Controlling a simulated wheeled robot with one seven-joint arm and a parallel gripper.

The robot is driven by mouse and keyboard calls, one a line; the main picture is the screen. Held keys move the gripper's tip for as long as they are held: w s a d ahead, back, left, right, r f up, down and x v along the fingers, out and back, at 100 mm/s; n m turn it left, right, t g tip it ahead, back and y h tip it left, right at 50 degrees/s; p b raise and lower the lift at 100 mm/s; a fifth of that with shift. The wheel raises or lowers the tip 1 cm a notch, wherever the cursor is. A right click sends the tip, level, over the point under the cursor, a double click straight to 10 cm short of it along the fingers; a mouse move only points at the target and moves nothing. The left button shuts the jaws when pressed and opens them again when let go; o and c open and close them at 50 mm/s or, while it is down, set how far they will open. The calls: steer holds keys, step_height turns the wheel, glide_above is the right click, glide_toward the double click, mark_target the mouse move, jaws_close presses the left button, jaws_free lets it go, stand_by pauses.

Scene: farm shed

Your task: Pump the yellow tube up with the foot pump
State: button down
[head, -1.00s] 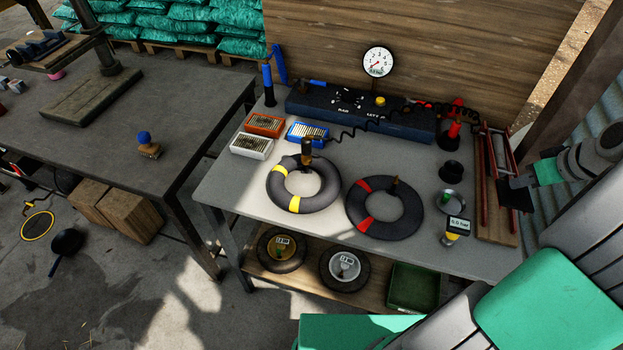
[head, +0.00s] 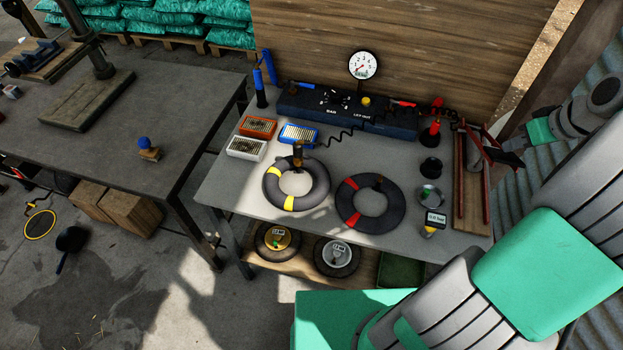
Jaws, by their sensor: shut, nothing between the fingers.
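The yellow tube (head: 306,206), a dark ring with yellow bands, lies on the bench. A brass and black fitting (head: 298,153) stands at its inner far edge, where a coiled black hose (head: 345,135) leads to the dark blue control box (head: 320,112); whether it is seated on the valve is unclear. The foot pump (head: 460,190), with red bars on a wooden board, stands at the bench's right end. My gripper (head: 505,156) is shut and empty near the pump's upper right side. A dark plate and red bar overlap there, so contact cannot be told.
A red-banded tube (head: 368,212) lies beside the yellow one. A round dial gauge (head: 363,65) stands behind the box. A small digital gauge (head: 435,218) and black cones are near the pump. Wheels (head: 336,257) sit on the lower shelf. A wooden wall closes the back.

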stand_by(0.3)
step_height(320, 180, up, 5)
steer(key=p, duration=0.4)
steer(key=shift+r, duration=0.15)
steer(key=s+a+r+m+g, duration=0.1)
steer(key=s+a, duration=0.1)
steer(key=a, duration=2.3)
steer(key=s+a+f+m+h, duration=0.1)
steer(key=s+a+f, duration=0.1)
steer(key=s+a, duration=0.4)
steer(key=shift+s+f+m, duration=0.25)
steer(key=shift+s+m, duration=0.05)
steer(key=shift+s, duration=0.6)
